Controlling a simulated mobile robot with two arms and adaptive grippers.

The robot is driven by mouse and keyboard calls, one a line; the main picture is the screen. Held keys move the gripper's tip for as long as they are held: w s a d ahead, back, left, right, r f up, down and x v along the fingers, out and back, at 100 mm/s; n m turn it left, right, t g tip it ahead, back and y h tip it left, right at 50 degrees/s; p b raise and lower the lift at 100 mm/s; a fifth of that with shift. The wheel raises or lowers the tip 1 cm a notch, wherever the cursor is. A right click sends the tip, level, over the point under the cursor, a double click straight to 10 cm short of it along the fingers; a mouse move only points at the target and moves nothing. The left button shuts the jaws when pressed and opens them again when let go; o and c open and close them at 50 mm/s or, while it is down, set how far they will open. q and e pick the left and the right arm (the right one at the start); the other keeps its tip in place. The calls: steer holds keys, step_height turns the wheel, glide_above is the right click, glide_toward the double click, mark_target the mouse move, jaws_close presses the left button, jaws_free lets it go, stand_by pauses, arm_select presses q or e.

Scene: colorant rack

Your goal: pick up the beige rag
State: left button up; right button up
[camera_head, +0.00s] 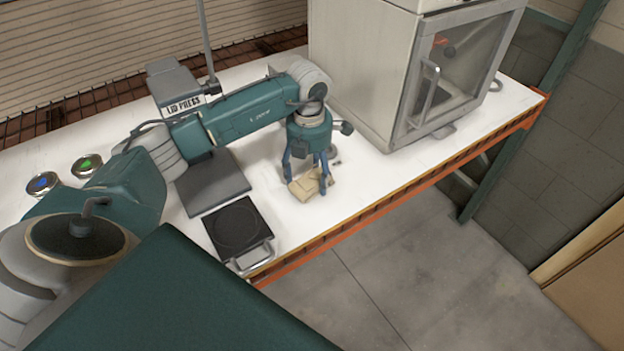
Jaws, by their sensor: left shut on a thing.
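The beige rag (303,188) lies crumpled on the white tabletop, in front of the cabinet with the glass door. My left gripper (307,184) points down over the rag from above. Its blue fingers are shut on the rag, one at its left side and one at its right. The rag appears to be at table height; I cannot tell whether any of it is lifted. My right gripper is not in view.
A cabinet (365,65) with a glass door stands right of my gripper. A lid press (180,88) stands behind my left arm. A black-topped scale (237,228) sits at the front edge. Two cans, blue (42,184) and green (86,164), stand left. White table (370,185) is clear to the right.

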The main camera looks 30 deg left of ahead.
arm_select(q)
step_height(320, 180, up, 11)
steer(key=b, duration=0.3)
step_height(320, 180, up, 9)
steer(key=p, duration=0.1)
glide_above(310, 174)
steer(key=shift+s, duration=0.15)
